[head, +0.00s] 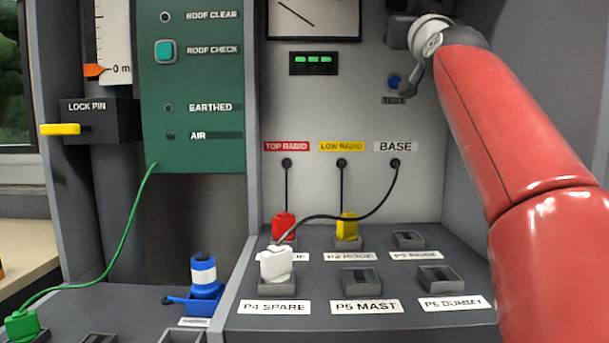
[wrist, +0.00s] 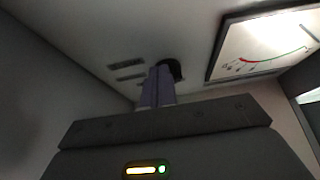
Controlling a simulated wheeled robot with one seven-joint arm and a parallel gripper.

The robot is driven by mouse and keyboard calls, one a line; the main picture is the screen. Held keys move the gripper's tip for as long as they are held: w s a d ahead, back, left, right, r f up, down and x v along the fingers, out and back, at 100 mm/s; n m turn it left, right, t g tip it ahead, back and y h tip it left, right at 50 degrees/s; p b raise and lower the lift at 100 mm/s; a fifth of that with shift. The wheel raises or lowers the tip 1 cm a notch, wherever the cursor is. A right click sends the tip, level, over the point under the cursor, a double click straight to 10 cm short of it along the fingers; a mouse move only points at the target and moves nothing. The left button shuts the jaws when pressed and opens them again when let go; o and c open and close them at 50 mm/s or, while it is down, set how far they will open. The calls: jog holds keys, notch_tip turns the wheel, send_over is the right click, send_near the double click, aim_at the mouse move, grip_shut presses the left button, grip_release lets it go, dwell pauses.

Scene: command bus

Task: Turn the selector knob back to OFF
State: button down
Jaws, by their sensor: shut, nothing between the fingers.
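The selector knob appears to be the dark round shape (wrist: 175,68) on the pale panel in the wrist view. It is partly hidden behind my fingertips, so its pointer and setting cannot be read. My gripper (wrist: 160,72) is shut and empty, with its fingers together at the knob's left side. I cannot tell whether they touch it. Two small dark labels (wrist: 128,70) sit left of the knob, too blurred to read. In the head view my gripper (head: 398,32) is at the top right against the panel, and the knob cannot be made out there.
A meter (wrist: 262,48) is right of the knob. In the head view a blue button (head: 394,82) sits just below my gripper. A green display (head: 313,63) is to the left. Cables, a white plug (head: 276,264) and sockets are lower down. The right side wall is close.

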jog(key=shift+d, duration=0.2)
dwell(0.3)
jog(key=shift+f, duration=0.1)
jog(key=s+b, duration=0.3)
jog(key=s, duration=0.3)
jog(key=shift+f+b, duration=0.25)
jog(key=shift+b, duration=0.1)
jog(key=shift+d, duration=0.1)
